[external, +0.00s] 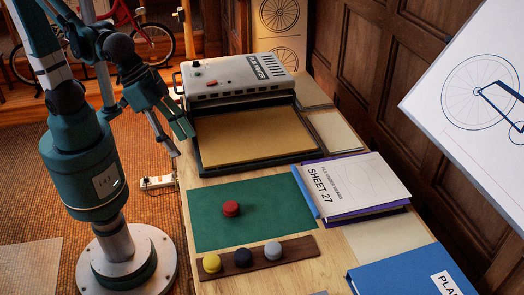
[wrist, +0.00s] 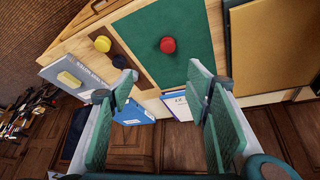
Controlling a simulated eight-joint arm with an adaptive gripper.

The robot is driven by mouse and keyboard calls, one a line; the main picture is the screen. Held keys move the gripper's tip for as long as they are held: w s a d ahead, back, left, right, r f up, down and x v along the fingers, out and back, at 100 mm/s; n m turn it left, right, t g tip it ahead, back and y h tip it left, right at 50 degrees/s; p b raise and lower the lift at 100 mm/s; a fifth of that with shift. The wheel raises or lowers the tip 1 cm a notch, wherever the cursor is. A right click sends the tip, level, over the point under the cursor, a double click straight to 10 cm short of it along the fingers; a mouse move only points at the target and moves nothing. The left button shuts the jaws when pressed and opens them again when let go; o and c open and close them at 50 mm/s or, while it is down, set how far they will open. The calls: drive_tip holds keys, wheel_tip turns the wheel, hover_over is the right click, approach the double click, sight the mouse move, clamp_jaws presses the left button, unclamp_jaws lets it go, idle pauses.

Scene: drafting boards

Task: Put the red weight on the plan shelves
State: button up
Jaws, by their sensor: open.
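The red weight (external: 231,208) is a short round knob-like piece on the green mat (external: 280,190), near the mat's middle in the external view. In the wrist view the red weight (wrist: 168,45) is beyond my fingertips, on the green mat (wrist: 190,22). My gripper (external: 181,143) is in the air by the left edge of the desk, close to the grey machine and apart from the weight. In the wrist view my gripper (wrist: 162,82) is open, with its green finger pads wide apart and nothing between them. I cannot make out plan shelves in either view.
A wooden strip (external: 298,248) holds a yellow, a dark blue and a grey weight. The grey machine (external: 237,75) has a tan tray. White "SHEET 27" papers (external: 350,185), a blue folder (external: 405,272) and a tilted drawing board (external: 455,130) are on the right.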

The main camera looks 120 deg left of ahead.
drive_tip(key=w+a+f+n+g, duration=0.1)
drive_tip(key=w+a+f+n, duration=0.15)
drive_tip(key=w+f, duration=0.45)
drive_tip(key=n+g+y+b, duration=0.1)
drive_tip(key=n+y, duration=0.1)
approach(230, 205)
drive_tip(key=shift+w+a+f+n, duration=0.1)
drive_tip(key=shift+a+f+n, duration=0.15)
drive_tip(key=shift+f, duration=0.1)
drive_tip(key=shift+b+x, duration=0.45)
drive_tip(key=shift+x, duration=0.8)
drive_tip(key=shift+b+x, duration=0.8)
drive_tip(key=shift+x, duration=1.8)
drive_tip(key=shift+d, duration=0.15)
drive_tip(key=shift+c, duration=0.5)
